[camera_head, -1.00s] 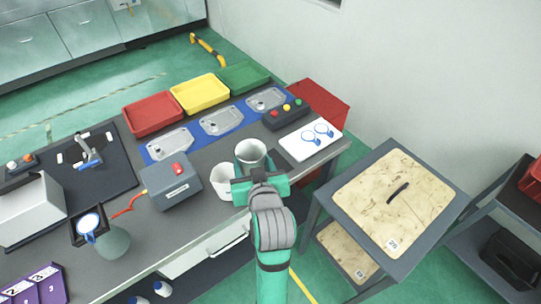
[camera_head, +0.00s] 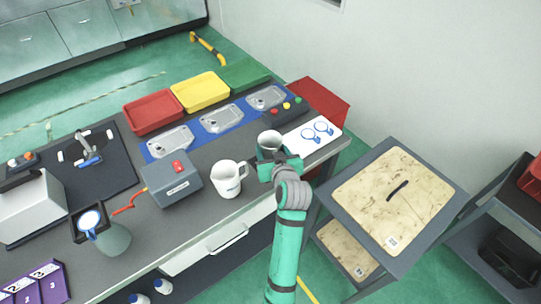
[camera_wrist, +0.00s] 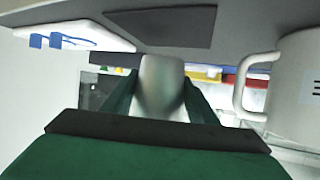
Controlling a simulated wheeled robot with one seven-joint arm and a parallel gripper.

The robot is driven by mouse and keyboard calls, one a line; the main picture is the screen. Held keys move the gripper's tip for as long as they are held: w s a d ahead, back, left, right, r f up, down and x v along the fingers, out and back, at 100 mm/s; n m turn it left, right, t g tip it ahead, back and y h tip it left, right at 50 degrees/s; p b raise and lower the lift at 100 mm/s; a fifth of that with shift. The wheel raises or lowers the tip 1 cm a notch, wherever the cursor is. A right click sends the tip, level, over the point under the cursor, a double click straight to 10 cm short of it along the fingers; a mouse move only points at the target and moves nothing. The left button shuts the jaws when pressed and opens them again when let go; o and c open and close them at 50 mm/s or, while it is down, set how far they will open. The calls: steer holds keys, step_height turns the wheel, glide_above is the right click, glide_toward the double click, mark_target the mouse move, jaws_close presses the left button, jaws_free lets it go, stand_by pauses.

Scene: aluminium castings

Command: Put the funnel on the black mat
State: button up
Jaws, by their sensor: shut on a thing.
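My gripper (camera_head: 270,160) is shut on the funnel (camera_head: 269,139), a pale grey hollow piece with its round mouth facing up. In the wrist view the funnel (camera_wrist: 162,85) is blurred between the two green fingers, its narrower end towards the bench top. The black mat (camera_wrist: 165,24) is a small dark rectangle on the bench, close to that narrower end in the wrist view. In the head view my gripper and the funnel largely hide this mat. The funnel looks held above the bench, but the height of the gap is unclear.
A white mug (camera_head: 228,178) stands just left of the funnel, handle towards it. A grey box (camera_head: 172,184) is further left. The bench's front edge is near.

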mark_target(270, 156)
steer(key=shift+f, duration=1.55)
steer(key=shift+f, duration=0.15)
steer(key=o, duration=1.1)
steer(key=shift+w, duration=0.1)
